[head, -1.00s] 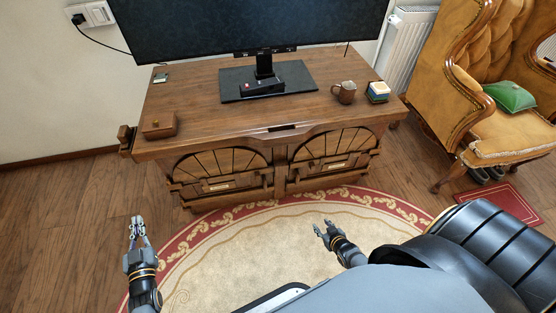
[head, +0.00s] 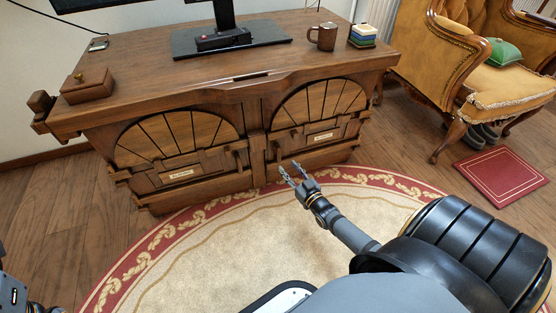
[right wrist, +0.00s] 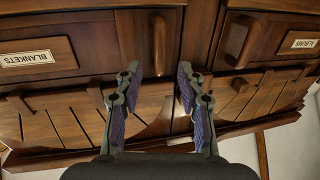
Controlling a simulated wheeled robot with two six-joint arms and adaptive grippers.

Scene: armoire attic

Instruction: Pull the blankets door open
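My right gripper (head: 288,172) is open and empty in front of the cabinet, near the middle post. In the right wrist view its fingertips (right wrist: 160,76) point at the doors, with the blankets handle ahead, between the tips in the picture. Contact is not visible. Part of my left arm shows at the lower left; its gripper is out of view.
A mug (head: 322,37), a small wooden box (head: 87,86) and a monitor stand on the cabinet top (head: 150,65). An armchair (head: 505,90) stands right. The rug (head: 215,250) is clear.

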